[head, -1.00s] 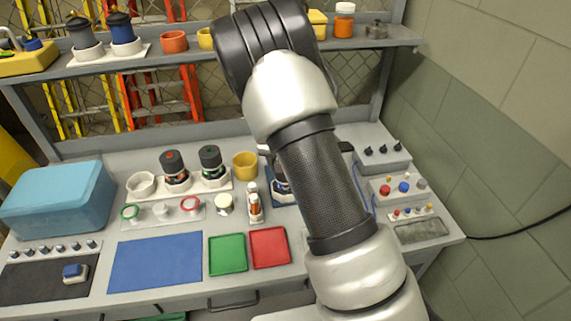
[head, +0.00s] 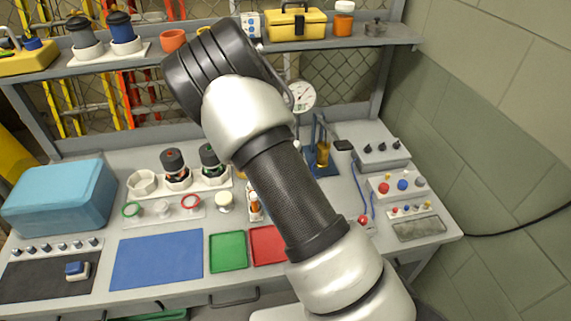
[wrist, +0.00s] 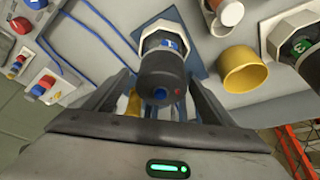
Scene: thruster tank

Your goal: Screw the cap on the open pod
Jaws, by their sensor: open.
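In the wrist view a dark pod (wrist: 162,72) with a blue number label stands in a white hexagonal nest on a blue plate (wrist: 188,20). Its dark round end, with a small red dot, faces the camera. My gripper (wrist: 157,84) is open, one finger on each side of that end, with gaps showing. Whether the pod bears a cap is unclear. In the head view my arm hides the gripper and this pod. A red-marked pod (head: 176,172) and a green-marked pod (head: 211,160) stand in a white rack.
A yellow cup (wrist: 244,70) and the green-numbered pod (wrist: 303,55) are close right in the wrist view. Button boxes (head: 396,186) and blue cables are on the bench's right. A blue mat (head: 157,261) and green tray (head: 228,251) lie clear in front.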

